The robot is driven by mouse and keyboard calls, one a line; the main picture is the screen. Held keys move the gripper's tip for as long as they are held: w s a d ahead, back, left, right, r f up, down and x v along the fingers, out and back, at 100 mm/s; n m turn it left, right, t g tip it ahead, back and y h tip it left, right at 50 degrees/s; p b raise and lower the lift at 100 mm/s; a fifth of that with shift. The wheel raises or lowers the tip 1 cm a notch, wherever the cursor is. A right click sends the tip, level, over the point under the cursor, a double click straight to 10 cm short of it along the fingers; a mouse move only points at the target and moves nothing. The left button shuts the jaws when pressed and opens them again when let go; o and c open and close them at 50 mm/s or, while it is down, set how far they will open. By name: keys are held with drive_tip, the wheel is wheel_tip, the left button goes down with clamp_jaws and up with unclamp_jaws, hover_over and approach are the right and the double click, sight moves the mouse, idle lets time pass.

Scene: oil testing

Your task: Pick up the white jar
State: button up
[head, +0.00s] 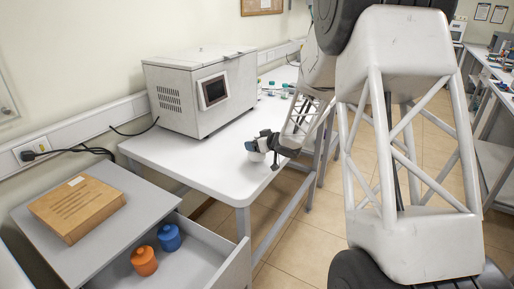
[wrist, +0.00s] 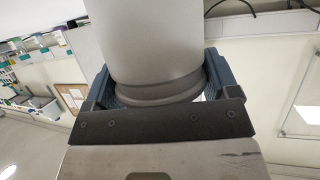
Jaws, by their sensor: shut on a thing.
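The white jar (wrist: 150,42) fills the upper middle of the wrist view as a large pale cylinder with a ridged ring at its lower end. My gripper (wrist: 156,85) is shut on it, with a blue-grey finger on each side. In the head view my gripper (head: 262,146) is over the right front edge of the white table. The jar (head: 257,157) shows only as a small pale patch there, partly hidden by the fingers. I cannot tell from this view how far it is above the table.
A grey box-shaped machine (head: 201,90) stands on the white table (head: 205,163), with small bottles (head: 272,88) behind. The front table is clear. At lower left, an open drawer (head: 198,262) holds an orange jar (head: 144,261) and a blue jar (head: 169,238), below a cardboard box (head: 77,207).

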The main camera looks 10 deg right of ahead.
drive_tip(key=shift+r, duration=0.55)
drive_tip(key=s+r, duration=0.1)
drive_tip(key=s, duration=1.5)
drive_tip(key=shift+a+r, duration=0.15)
drive_tip(key=shift+a, duration=0.3)
